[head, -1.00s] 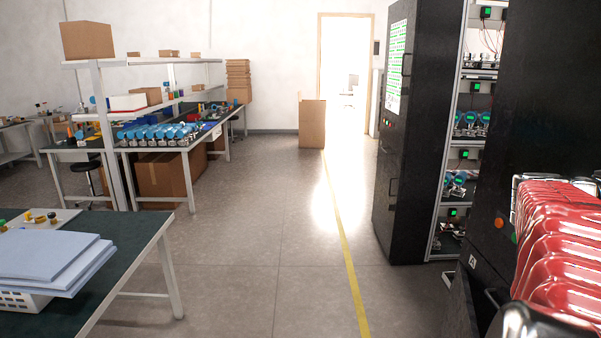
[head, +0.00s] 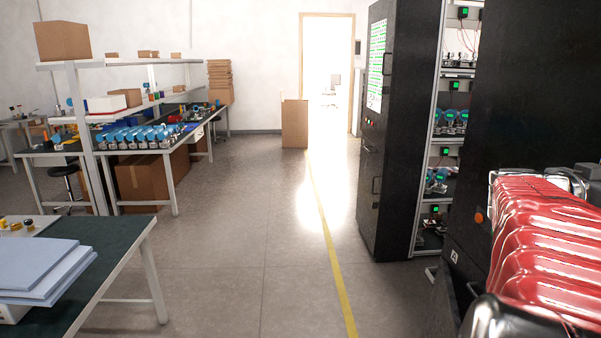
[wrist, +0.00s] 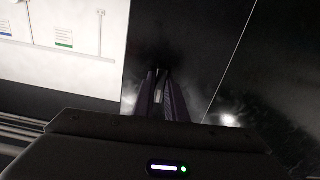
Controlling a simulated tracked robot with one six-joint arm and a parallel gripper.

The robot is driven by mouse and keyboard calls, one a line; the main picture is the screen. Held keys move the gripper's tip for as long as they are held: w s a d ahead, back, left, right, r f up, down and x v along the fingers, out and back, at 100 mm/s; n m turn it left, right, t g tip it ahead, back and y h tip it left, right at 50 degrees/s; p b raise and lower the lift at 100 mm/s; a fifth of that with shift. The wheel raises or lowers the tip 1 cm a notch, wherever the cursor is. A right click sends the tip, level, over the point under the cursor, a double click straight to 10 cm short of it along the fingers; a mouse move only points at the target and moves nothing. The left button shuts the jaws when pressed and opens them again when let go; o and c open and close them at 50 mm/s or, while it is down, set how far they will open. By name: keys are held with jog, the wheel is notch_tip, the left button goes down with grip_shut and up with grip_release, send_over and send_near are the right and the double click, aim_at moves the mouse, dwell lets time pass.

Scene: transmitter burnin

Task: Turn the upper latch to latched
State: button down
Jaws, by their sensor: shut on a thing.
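My gripper (wrist: 160,88) shows in the wrist view with its two dark fingers close together, pointing at a black panel (wrist: 185,35). A small pale sliver shows between the fingers. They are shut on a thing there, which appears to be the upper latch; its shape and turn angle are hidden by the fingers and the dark. In the head view my red arm fills the lower right, and neither the gripper nor the gripped latch can be made out.
A black cabinet (head: 403,130) with handles stands ahead, beside a rack (head: 445,150) of lit instruments. A near black cabinet (head: 520,90) rises beside my arm. A green-topped table (head: 105,262) stands at lower left. The floor (head: 270,240) between is clear.

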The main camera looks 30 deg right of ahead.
jog(key=shift+s, duration=0.15)
jog(key=shift+m, duration=0.8)
jog(key=shift+r, duration=0.1)
jog(key=c, duration=1.2)
grip_release()
jog(key=shift+o, duration=0.2)
jog(key=shift+a, duration=0.15)
jog(key=shift+v, duration=2.95)
